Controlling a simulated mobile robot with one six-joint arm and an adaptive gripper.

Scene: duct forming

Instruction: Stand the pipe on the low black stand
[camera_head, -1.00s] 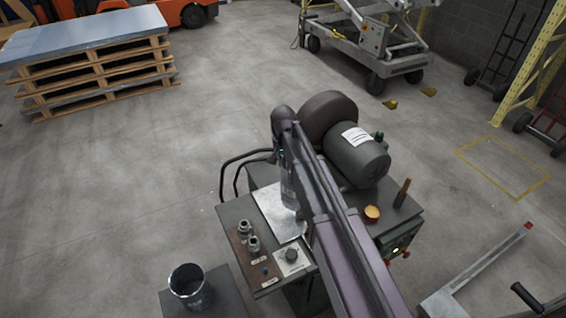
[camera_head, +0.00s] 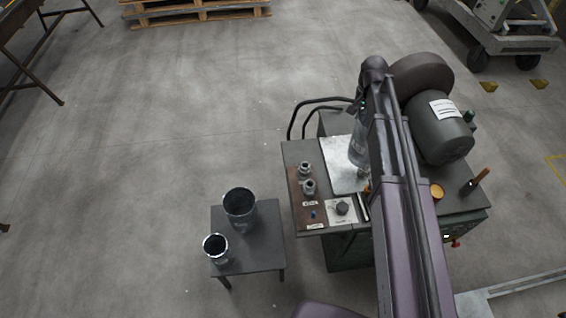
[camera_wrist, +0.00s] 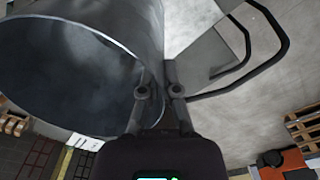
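The low black stand (camera_head: 262,252) is left of the machine in the head view. Two dark, open-topped pipes stand upright on it, a larger one (camera_head: 240,212) behind and a smaller one (camera_head: 217,254) at the front left edge. A grey metal pipe (camera_head: 357,150) shows beside my arm, over the machine's plate; the arm hides part of it. In the wrist view this pipe (camera_wrist: 75,75) fills the upper left, its open end towards the camera. My gripper (camera_wrist: 157,75) has its fingers close together at the pipe's wall and appears shut on it. The exact contact is hard to see.
The green machine (camera_head: 350,255) carries a metal plate (camera_head: 338,160), a knob, fittings and a grey motor (camera_head: 440,130). A black handrail (camera_head: 320,103) curves out at its back left. Floor left of the stand is clear. A pallet (camera_head: 200,12) lies far back.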

